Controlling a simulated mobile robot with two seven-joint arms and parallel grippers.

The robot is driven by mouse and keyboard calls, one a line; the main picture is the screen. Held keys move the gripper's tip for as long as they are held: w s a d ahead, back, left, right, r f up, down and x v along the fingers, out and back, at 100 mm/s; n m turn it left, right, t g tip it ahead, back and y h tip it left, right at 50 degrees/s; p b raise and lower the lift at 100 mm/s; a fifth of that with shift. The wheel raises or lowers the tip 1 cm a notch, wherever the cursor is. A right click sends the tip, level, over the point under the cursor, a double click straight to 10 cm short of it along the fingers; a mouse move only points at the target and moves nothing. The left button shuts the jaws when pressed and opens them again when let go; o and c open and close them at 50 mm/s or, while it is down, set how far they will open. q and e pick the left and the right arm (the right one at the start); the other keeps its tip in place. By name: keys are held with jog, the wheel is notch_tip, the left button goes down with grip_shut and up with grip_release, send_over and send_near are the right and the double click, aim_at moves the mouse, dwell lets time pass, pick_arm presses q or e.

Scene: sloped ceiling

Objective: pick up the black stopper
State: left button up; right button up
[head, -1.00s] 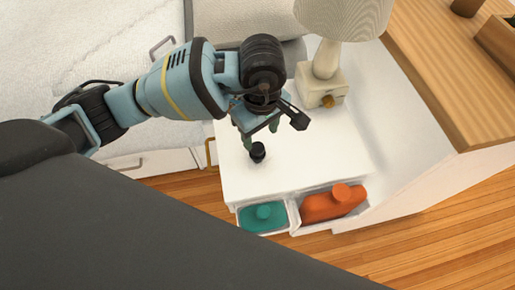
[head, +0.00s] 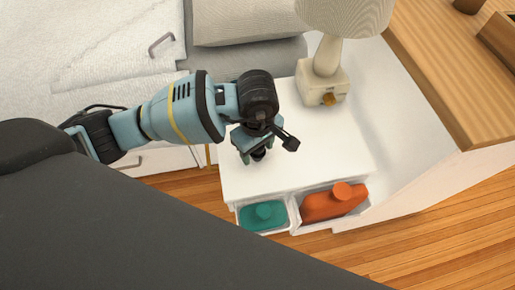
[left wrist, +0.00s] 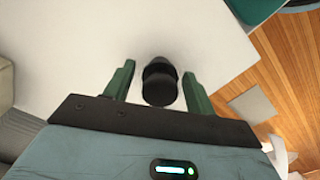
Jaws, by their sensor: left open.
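The black stopper (left wrist: 160,82) stands on the white nightstand top (head: 310,160). In the left wrist view it sits between the two green fingers of my left gripper (left wrist: 157,82), with a gap to the left finger and a smaller one to the right finger. The gripper is open. In the head view my left gripper (head: 254,154) is low over the nightstand and mostly covers the stopper (head: 258,155). My right gripper is in neither view.
A lamp (head: 325,80) stands at the nightstand's back. Open compartments at its front hold a teal container (head: 263,216) and an orange bottle (head: 333,203). A wooden-topped cabinet (head: 450,75) rises at right, and a bed (head: 90,60) lies at left.

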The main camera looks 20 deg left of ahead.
pick_arm(q)
jog(key=c, duration=0.9)
jog(key=shift+r, duration=0.1)
jog(key=shift+r, duration=0.45)
jog(key=r, duration=0.2)
jog(key=shift+s+d+r, duration=0.1)
jog(key=shift+s+r, duration=0.15)
jog(key=shift+r, duration=0.1)
jog(key=s+d, duration=0.1)
jog(key=s, duration=0.4)
jog(key=s+d+r, duration=0.1)
jog(key=s+d, duration=0.1)
jog(key=s, duration=0.3)
jog(key=s+d+p, duration=0.1)
jog(key=s, duration=0.3)
jog(key=shift+s+d+r, duration=0.15)
jog(key=shift+s+d, duration=0.25)
